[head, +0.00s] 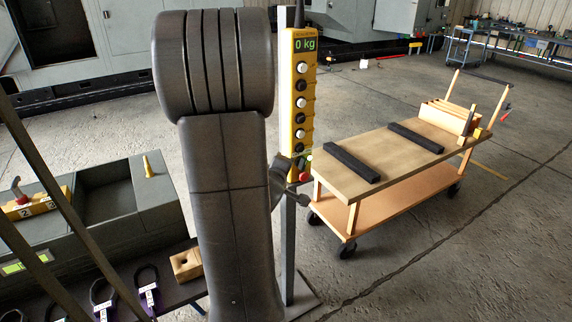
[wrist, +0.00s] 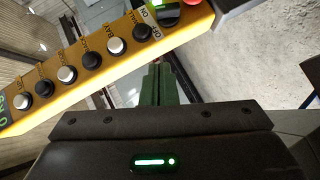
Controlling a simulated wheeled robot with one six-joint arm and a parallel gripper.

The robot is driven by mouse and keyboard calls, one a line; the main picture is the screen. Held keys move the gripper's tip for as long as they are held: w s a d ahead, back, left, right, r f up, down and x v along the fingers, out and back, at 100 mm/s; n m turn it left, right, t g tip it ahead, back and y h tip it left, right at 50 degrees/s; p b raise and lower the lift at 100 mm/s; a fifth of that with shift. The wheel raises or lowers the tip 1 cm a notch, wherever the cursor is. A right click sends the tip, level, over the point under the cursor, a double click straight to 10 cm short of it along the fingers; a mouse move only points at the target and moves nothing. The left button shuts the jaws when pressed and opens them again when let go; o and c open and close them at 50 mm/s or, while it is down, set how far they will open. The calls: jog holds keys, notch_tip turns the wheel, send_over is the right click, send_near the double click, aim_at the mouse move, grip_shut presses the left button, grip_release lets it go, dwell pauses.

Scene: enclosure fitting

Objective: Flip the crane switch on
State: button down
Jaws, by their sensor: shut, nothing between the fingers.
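The yellow crane pendant (head: 299,100) hangs upright beside a grey post in the head view, its display reading 0 kg. In the wrist view the pendant (wrist: 110,60) runs diagonally across the top. The switch (wrist: 169,14) is a dark piece with green on it, beside the ON and OFF labels near the pendant's end, partly cut by the frame's top. My gripper (wrist: 158,84) is shut and empty, its greenish fingers pointing at the pendant just below the switch. Whether they touch it I cannot tell. In the head view my arm largely hides the gripper.
A red button (wrist: 192,2) sits beyond the switch, and several black and white buttons line the pendant. A wooden cart (head: 350,190) with dark bars stands right of the post. Open floor lies at the right.

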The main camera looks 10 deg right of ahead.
aim_at(303, 164)
jog(key=shift+v, duration=0.9)
jog(key=shift+w, duration=0.1)
jog(key=x, duration=1)
jog(key=shift+d+r+p, duration=0.15)
jog(key=shift+p, duration=0.2)
jog(key=shift+w, duration=0.1)
jog(key=shift+d, duration=0.5)
